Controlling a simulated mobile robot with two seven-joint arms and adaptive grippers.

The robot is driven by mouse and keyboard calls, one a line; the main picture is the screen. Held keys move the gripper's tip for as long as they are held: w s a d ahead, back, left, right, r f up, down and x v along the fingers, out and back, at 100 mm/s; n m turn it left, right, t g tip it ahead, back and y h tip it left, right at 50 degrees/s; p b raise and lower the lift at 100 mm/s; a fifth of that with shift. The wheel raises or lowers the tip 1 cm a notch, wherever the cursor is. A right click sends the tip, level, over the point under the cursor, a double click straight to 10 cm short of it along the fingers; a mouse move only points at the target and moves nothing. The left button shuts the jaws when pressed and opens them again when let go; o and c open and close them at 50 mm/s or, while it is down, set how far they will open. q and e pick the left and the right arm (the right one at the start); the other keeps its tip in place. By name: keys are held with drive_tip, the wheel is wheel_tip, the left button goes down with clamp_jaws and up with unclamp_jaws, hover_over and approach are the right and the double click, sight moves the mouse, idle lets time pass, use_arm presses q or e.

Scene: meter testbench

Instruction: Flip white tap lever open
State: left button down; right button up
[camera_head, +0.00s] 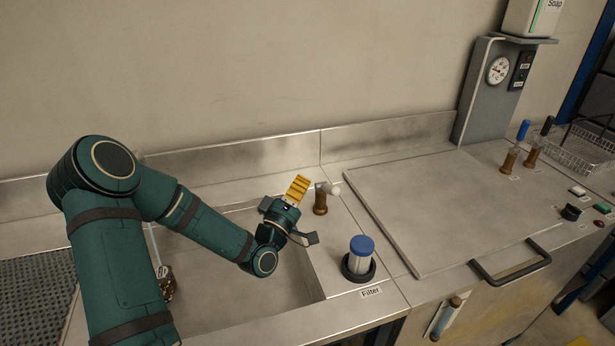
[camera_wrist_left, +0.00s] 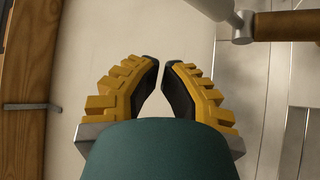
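The tap (camera_head: 320,201) is a brown upright body with a white lever (camera_head: 335,189) at its top, standing on the metal counter at the sink's right rim. In the left wrist view, the white lever (camera_wrist_left: 210,7) and brown tap body (camera_wrist_left: 285,25) show at the top right corner. My left gripper (camera_head: 300,181) has yellow ribbed fingers and is just left of the tap, apart from the lever. In the left wrist view its fingertips (camera_wrist_left: 161,64) are nearly together with a narrow gap, and nothing is between them. My right gripper is out of view.
A blue-capped filter (camera_head: 361,256) stands in front of the tap. The sink basin (camera_head: 235,290) lies under my left arm. A flat metal cover (camera_head: 440,205) is to the right, with blue and black levered taps (camera_head: 515,148) beyond. A wall runs behind.

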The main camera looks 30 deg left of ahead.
use_arm(q)
drive_tip(key=s+f, duration=0.2)
drive_tip(key=s+a+f, duration=0.1)
drive_tip(key=s, duration=0.1)
drive_tip(key=shift+s+f, duration=0.15)
drive_tip(key=shift+f, duration=0.25)
